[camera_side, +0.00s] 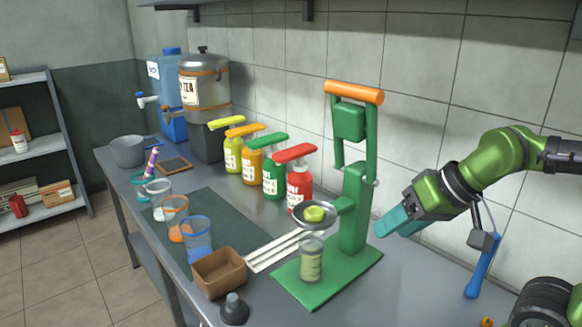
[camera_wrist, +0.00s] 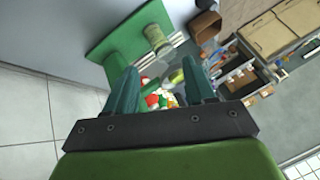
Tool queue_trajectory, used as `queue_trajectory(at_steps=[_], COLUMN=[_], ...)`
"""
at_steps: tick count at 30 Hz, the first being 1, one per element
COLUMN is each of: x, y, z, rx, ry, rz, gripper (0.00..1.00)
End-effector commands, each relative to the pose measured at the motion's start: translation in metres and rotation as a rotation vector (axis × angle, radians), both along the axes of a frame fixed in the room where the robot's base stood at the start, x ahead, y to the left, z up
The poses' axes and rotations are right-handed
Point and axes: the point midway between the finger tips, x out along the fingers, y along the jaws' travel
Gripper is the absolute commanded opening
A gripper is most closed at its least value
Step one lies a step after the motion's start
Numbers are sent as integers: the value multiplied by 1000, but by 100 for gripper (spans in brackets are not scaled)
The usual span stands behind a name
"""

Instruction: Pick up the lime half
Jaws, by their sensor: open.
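The lime half (camera_side: 314,214), a small yellow-green piece, sits in the round metal bowl of the green press (camera_side: 352,215) in the side view. The bowl juts out to the left of the press column, above a glass (camera_side: 311,262) with greenish contents. My gripper (camera_side: 392,224) is open and empty, to the right of the press column and apart from the lime. In the wrist view my two teal fingers (camera_wrist: 160,68) are spread. The press base (camera_wrist: 125,32) and the glass (camera_wrist: 156,38) show beyond them.
A brown box (camera_side: 219,273) and a dark knobbed piece (camera_side: 235,309) are at the front. Red, orange and yellow pump bottles (camera_side: 299,186) stand behind the bowl. Several cups (camera_side: 197,240) line the left. The tiled wall is close behind. White strips lie left of the base.

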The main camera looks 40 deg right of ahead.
Motion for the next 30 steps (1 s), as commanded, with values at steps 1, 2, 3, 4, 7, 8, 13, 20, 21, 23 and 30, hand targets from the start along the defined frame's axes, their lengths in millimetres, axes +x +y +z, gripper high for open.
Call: queue_trajectory(at_steps=[1,2,3,4,7,8,13,20,21,23,30], x=[4,10,20,28,62,72,128,181,187,196,199], y=[1,2,2,2,3,3,2,1,1,2,5], z=[-4,-3,1,4,21,25,49,70,73,79,117], rx=[0,-3,-11,-19,-58,-71,-151,-223,-230,-238,-214], ry=[26,35,48,62,133,158,301,456,478,507,564], rz=[5,9,16,22,55,66,113,115,110,99,45], gripper=[54,54,54,54,54,54,54,54,54,54,54])
